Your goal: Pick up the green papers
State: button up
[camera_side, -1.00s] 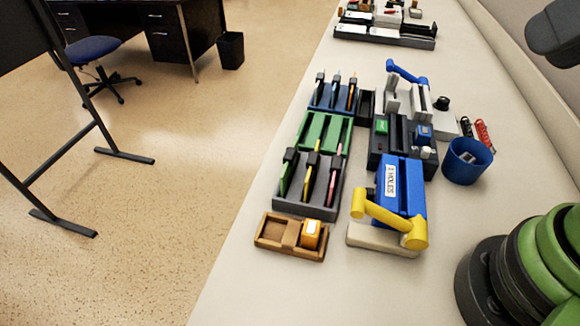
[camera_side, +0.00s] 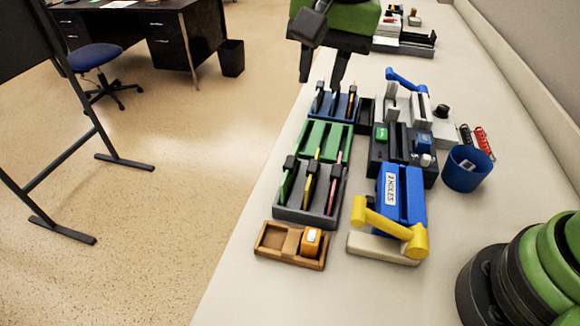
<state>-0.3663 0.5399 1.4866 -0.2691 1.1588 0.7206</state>
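The green papers (camera_side: 286,184) stand upright in the left slot of the dark grey rack (camera_side: 307,213), with a black clip-like piece at their top. Yellow papers (camera_side: 309,186) and pink papers (camera_side: 333,187) stand in the slots to their right. My gripper (camera_side: 321,78) hangs at the top, its two dark fingers apart and nothing visible between them. It appears above the far blue rack, well away from the green papers.
A green rack (camera_side: 325,137) and a blue rack (camera_side: 343,110) with papers stand behind. A blue hole punch (camera_side: 403,190) with a yellow handle, a black device, and a blue cup (camera_side: 466,168) are to the right. A wooden tray (camera_side: 270,238) is in front.

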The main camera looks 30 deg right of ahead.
jog(key=g, duration=0.1)
send_near(290, 161)
jog(key=shift+s+a+f+m+h, duration=0.1)
jog(key=shift+a+f+m+h, duration=0.05)
jog(key=shift+a+m+h, duration=0.35)
notch_tip(290, 161, down, 4)
jog(key=shift+a+f, duration=0.2)
jog(key=shift+f, duration=0.05)
jog(key=shift+w+d+f, duration=0.1)
jog(key=shift+d+f, duration=0.05)
jog(key=shift+f, duration=1.4)
jog(key=shift+w+d+f, duration=0.1)
jog(key=shift+w+f, duration=0.05)
jog(key=shift+f, duration=1.4)
grip_shut()
